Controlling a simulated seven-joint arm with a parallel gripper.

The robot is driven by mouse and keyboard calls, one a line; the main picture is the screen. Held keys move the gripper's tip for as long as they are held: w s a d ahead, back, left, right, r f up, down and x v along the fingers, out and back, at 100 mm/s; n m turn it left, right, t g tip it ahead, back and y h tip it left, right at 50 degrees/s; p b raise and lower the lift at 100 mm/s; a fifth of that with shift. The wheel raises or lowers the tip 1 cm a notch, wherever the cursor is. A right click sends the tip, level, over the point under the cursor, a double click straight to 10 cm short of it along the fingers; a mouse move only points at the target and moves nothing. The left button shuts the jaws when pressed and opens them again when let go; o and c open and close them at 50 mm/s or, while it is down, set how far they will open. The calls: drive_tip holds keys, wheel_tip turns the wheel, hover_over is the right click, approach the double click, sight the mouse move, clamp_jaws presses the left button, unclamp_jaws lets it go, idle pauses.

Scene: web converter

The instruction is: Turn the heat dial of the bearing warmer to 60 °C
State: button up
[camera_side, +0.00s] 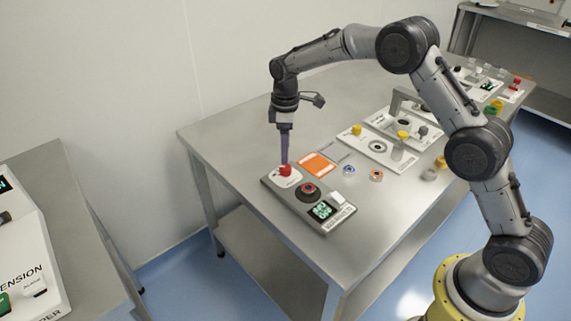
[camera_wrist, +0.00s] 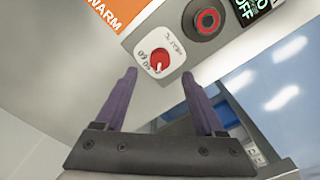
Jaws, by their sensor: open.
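The bearing warmer (camera_side: 318,217) is a grey box near the front left edge of the steel table. Its red heat dial (camera_side: 286,170) sits on a white plate at the far end. In the wrist view the dial (camera_wrist: 160,59) has a white pointer mark on its lower edge, and small numbers stand left of it; the exact setting is too small to tell. My gripper (camera_side: 284,160) points down at the dial from above. In the wrist view my gripper (camera_wrist: 160,77) is open, with purple fingers apart. The dial appears between and beyond the fingertips; I see no contact.
Small ring parts (camera_side: 376,175) and white panels with yellow knobs (camera_side: 378,147) stand farther right.

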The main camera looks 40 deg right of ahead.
sight(285, 167)
drive_tip(key=shift+f, duration=3.15)
clamp_jaws()
